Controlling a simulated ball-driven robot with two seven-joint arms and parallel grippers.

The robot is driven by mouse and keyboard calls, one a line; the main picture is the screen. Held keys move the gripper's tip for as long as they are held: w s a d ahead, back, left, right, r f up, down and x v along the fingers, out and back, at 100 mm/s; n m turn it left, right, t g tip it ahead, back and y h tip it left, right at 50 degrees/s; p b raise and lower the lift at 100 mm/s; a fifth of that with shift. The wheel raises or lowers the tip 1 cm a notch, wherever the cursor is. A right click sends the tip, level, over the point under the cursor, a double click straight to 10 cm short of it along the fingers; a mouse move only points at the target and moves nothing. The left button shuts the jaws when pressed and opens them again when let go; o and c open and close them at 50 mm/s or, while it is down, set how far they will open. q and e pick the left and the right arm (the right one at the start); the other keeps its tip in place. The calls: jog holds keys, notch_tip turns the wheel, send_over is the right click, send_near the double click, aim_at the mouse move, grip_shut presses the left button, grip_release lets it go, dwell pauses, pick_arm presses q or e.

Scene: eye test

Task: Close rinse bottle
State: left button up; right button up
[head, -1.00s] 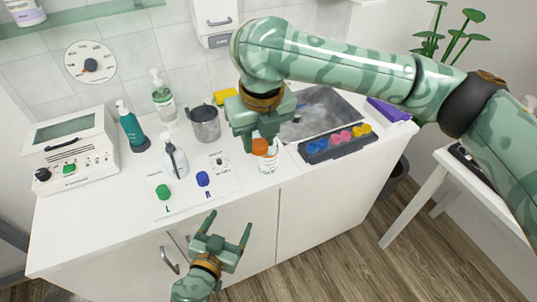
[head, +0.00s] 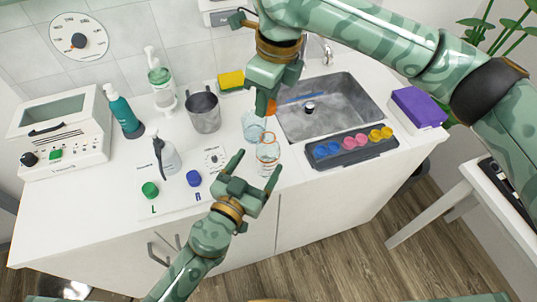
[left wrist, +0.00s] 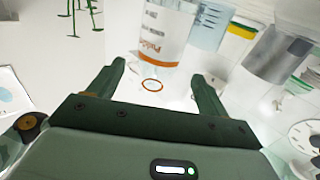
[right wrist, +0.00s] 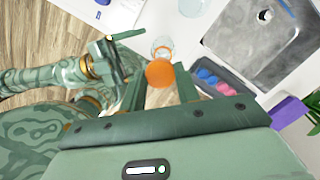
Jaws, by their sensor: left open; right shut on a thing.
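The clear rinse bottle (head: 268,157) stands upright near the counter's front edge, its orange-rimmed mouth uncovered. It also shows in the left wrist view (left wrist: 165,28) and the right wrist view (right wrist: 162,48). My right gripper (head: 270,95) is shut on an orange cap (head: 271,108), held above and behind the bottle, apart from it. The cap fills the space between the fingers in the right wrist view (right wrist: 160,73). My left gripper (head: 254,172) is open and empty, its fingers just in front of the bottle; contact cannot be told.
A clear cup (head: 253,127) stands close behind the bottle. A sink (head: 345,110) and a tray of coloured pieces (head: 350,148) lie to the right. A spray bottle (head: 165,155), a metal mug (head: 203,112) and green (head: 150,189) and blue (head: 194,178) buttons are left.

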aim_at(263, 158)
pick_arm(q)
jog(key=shift+w+a, duration=0.15)
jog(key=shift+w, duration=0.4)
pick_arm(e)
jog(key=shift+w+a+f, duration=0.15)
jog(key=shift+w+a, duration=0.1)
jog(key=shift+a, duration=0.15)
pick_arm(q)
jog(key=w+d, duration=0.2)
jog(key=w, duration=0.1)
jog(key=shift+d, duration=0.4)
pick_arm(e)
jog(key=shift+s+d, duration=0.25)
jog(key=shift+d, duration=0.45)
pick_arm(q)
jog(key=shift+x, duration=0.9)
pick_arm(e)
jog(key=shift+w+a, duration=0.1)
jog(key=shift+a, duration=0.15)
pick_arm(q)
jog(key=shift+w, duration=0.4)
jog(key=shift+d, duration=0.2)
pick_arm(e)
jog(key=shift+d, duration=0.15)
pick_arm(q)
jog(key=c, duration=1.5)
pick_arm(e)
jog(key=shift+f, duration=2.4)
jog(key=shift+f, duration=0.1)
jog(key=shift+f, duration=0.75)
